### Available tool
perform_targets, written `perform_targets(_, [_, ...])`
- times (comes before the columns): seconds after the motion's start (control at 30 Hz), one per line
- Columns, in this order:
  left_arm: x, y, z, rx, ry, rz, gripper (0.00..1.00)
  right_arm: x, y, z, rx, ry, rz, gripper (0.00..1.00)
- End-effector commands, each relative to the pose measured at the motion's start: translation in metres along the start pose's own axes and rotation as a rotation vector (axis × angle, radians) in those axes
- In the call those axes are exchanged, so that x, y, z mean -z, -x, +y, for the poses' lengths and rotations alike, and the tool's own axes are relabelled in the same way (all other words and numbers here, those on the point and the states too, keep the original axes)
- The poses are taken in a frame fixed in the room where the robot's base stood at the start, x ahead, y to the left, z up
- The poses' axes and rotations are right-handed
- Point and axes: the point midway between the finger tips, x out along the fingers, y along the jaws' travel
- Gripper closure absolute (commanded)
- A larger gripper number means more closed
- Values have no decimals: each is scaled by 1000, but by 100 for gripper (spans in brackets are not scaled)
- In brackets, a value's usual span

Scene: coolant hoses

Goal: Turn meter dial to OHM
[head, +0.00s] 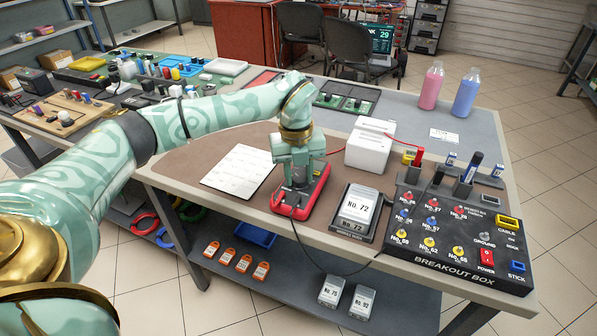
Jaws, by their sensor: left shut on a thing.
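The meter (291,210) is a red-edged handheld unit lying on the brown mat near the table's front edge. My left gripper (297,182) reaches down onto it from above, its fingers over the middle of the meter's face. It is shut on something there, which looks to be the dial. The dial, its markings and its setting are hidden behind the fingers. A black lead and a red lead run near the meter toward the right. My right gripper is not in view.
A grey holder with a No. 72 module (360,205) stands just right of the meter. The black breakout box (455,245) is farther right. A white box (369,150) stands behind, and a paper sheet (238,170) lies left. Two bottles stand at the back right.

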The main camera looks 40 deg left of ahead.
Motion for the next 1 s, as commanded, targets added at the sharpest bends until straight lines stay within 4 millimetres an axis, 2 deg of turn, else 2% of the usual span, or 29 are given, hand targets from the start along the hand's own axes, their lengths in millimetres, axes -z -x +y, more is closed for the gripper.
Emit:
perform_targets(0.27, [0, 7, 0, 2, -152, 4, 90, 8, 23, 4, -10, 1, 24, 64])
perform_targets(0.6, [0, 7, 0, 2, -465, 19, 90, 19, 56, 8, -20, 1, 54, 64])
perform_targets(1.0, [-2, 5, -1, 1, -845, 35, 90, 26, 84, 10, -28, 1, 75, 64])
